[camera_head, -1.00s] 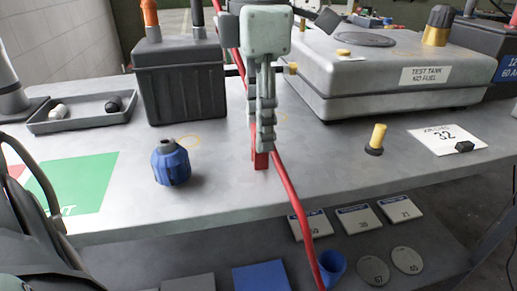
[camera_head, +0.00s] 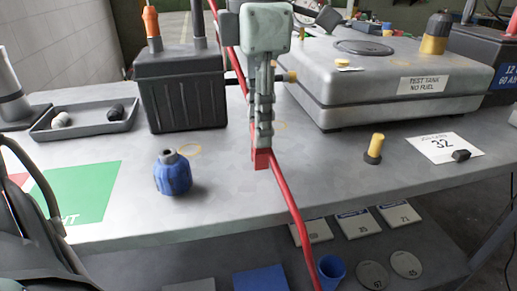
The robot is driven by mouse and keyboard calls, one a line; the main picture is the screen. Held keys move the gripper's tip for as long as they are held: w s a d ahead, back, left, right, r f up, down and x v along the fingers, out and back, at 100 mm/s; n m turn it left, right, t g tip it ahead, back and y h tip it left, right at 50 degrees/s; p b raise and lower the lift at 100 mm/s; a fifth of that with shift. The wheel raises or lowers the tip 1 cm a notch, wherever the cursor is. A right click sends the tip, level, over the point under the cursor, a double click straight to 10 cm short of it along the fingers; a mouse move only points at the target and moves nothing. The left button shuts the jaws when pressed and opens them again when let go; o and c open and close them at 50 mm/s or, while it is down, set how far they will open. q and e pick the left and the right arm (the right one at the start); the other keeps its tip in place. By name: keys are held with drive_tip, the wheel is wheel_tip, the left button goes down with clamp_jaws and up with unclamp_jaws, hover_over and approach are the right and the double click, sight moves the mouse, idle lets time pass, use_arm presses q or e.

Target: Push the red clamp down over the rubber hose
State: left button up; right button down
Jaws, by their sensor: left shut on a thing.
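My left gripper (camera_head: 262,138) hangs fingers down over the middle of the workbench. Its fingers are together on the red clamp (camera_head: 261,160), a small red block showing below the fingertips. I cannot tell whether the clamp touches the bench top. A red hose-like line (camera_head: 288,198) runs from the top of the picture, behind the gripper, past the clamp and over the bench's front edge. I cannot tell whether it is the rubber hose. A thin dark pipe with a yellow end (camera_head: 291,76) sticks out behind the gripper, between the battery and the tank. My right gripper is not in view.
A black battery (camera_head: 182,100) stands behind left and a grey test tank (camera_head: 350,95) behind right. A blue knob (camera_head: 172,176) and a yellow-topped plug (camera_head: 374,148) stand on the bench (camera_head: 225,195). A grey tray (camera_head: 85,128) lies at left. A lower shelf holds tags and a blue cup (camera_head: 331,270).

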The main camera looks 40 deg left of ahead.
use_arm(q)
drive_tip(key=shift+r+p, duration=1.4)
drive_tip(key=shift+r, duration=0.85)
drive_tip(key=shift+r+p, duration=0.5)
drive_tip(key=shift+r, duration=0.85)
